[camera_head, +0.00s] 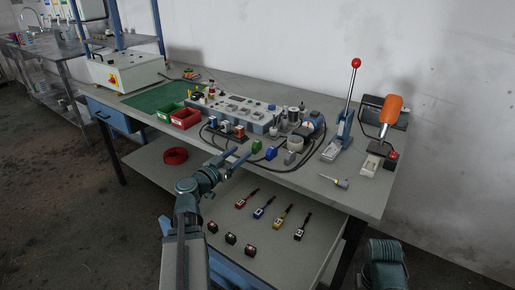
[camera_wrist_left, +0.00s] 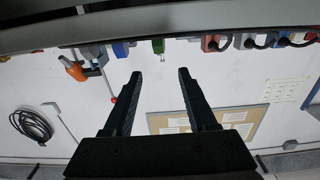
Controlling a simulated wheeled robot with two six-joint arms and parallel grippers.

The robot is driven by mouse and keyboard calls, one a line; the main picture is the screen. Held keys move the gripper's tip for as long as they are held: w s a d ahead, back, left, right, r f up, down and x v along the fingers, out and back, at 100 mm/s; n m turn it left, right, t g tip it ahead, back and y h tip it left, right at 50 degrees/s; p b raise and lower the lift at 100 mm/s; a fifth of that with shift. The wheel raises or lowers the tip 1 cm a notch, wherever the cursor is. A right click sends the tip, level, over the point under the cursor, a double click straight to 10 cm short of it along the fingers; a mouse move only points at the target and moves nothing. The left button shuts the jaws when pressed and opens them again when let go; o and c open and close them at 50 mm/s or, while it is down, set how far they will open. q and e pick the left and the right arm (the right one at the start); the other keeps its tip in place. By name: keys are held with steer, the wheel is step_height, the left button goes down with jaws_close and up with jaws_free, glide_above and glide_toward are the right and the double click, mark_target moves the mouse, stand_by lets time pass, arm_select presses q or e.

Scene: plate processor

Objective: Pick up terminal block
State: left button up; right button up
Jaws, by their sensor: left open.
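A small green block (camera_head: 257,146) stands near the front edge of the workbench, beside a blue block (camera_head: 270,153) and a grey block (camera_head: 290,157). I cannot tell for certain which one is the terminal block. My left gripper (camera_head: 237,157) is open and empty at the bench's front edge, to the left of the green block in the head view. In the left wrist view, a green block (camera_wrist_left: 158,46) shows beyond the gap between the open fingertips (camera_wrist_left: 160,72), apart from them. A blue block (camera_wrist_left: 120,50) is left of it there. My right gripper is not in view.
Red, blue and grey blocks (camera_head: 225,127) with black cables stand left of the green block. Behind are a grey fixture strip (camera_head: 225,106) and a red bin (camera_head: 186,118). A lever press (camera_head: 344,128) stands to the right. Below is a shelf with tools (camera_head: 264,207).

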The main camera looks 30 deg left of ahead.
mark_target(254, 143)
arm_select(q)
steer(key=w, duration=0.5)
steer(key=shift+w+d, duration=0.2)
steer(key=shift+w, duration=0.1)
steer(key=shift+w+d+f+b, duration=0.1)
steer(key=shift+w+f+b, duration=0.05)
steer(key=shift+w, duration=0.75)
steer(key=shift+w+d+f+b, duration=0.1)
steer(key=shift+w+b, duration=0.05)
steer(key=shift+w, duration=0.7)
steer(key=shift+w+f+b, duration=0.15)
steer(key=shift+w, duration=0.75)
jaws_close()
